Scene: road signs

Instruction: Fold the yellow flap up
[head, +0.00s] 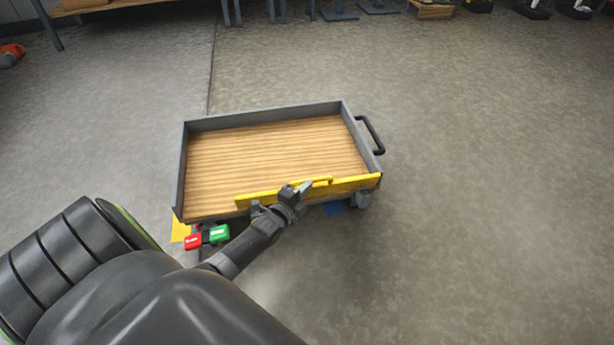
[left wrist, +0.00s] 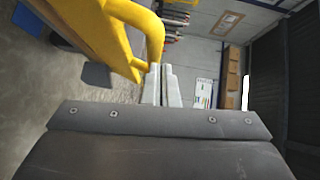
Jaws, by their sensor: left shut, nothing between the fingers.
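A wheeled cart with a wooden deck (head: 270,150) and low grey walls stands on the floor. The yellow flap (head: 355,184) runs along its near side, with a yellow handle bar at its middle. My left gripper (head: 304,187) is at the flap's middle, beside the handle, and hides part of both. In the left wrist view, the yellow flap (left wrist: 88,28) fills the upper left and its curved handle (left wrist: 155,38) ends just by the fingertips. The left gripper's fingers (left wrist: 160,78) are shut with nothing between them. I cannot tell whether they touch the handle. My right gripper is out of view.
Red (head: 193,241) and green (head: 219,234) blocks sit under the cart's near left corner. A black push handle (head: 372,135) sticks out on the cart's right. The floor (head: 490,200) right of the cart is clear. Shelving stands along the back.

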